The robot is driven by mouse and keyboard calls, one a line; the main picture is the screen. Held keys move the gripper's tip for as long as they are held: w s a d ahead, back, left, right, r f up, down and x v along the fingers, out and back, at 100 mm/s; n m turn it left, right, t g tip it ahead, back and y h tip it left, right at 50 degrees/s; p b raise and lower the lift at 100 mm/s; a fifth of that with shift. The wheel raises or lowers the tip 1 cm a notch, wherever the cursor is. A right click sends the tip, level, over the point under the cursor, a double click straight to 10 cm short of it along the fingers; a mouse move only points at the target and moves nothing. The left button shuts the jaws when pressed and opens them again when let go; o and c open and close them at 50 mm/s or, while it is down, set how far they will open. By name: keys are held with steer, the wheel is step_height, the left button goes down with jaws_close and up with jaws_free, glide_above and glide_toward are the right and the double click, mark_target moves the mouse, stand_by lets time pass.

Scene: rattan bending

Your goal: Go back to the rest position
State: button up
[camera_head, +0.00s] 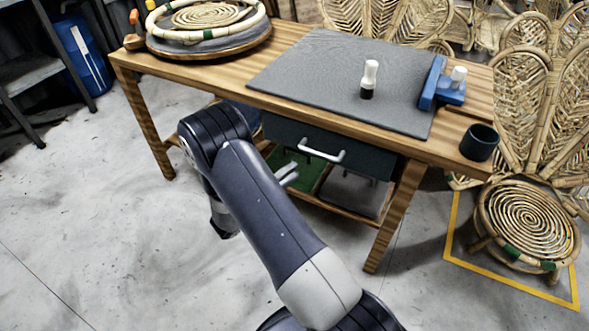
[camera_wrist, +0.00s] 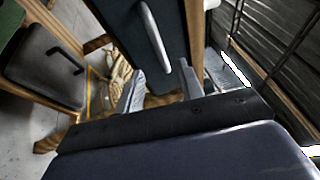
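My gripper (camera_head: 289,173) shows in the head view just in front of the wooden workbench (camera_head: 150,135), below and left of the drawer handle (camera_head: 322,150). In the wrist view my gripper (camera_wrist: 162,72) has its two fingers apart, with nothing held between them. The light handle (camera_wrist: 155,38) on the dark drawer front (camera_wrist: 125,30) lies beyond the fingers in that view, and I see no grip on it. The drawer looks shut. My arm's links hide part of the bench front and the floor.
On the bench lie a grey mat (camera_head: 310,80), a white and black bottle (camera_head: 369,80), a blue clamp-like tool (camera_head: 440,88), a dark cup (camera_head: 479,142) and a round rattan piece (camera_head: 205,20). Rattan chairs (camera_head: 530,225) stand right. Open floor (camera_head: 90,210) lies left.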

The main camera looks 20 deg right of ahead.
mark_target(316, 153)
steer(key=b+x, duration=0.1)
steer(key=x, duration=0.9)
steer(key=shift+d+f+b, duration=0.15)
steer(key=shift+d+b, duration=0.15)
steer(key=shift+b, duration=0.05)
steer(key=shift+s+a+b, duration=0.1)
steer(key=shift+a+b, duration=0.2)
steer(key=shift+s+a+b, duration=0.4)
steer(key=shift+s+a, duration=0.25)
steer(key=shift+a, duration=0.2)
steer(key=shift+s+a, duration=0.35)
steer(key=shift+s, duration=0.05)
steer(key=shift+w+d, duration=0.1)
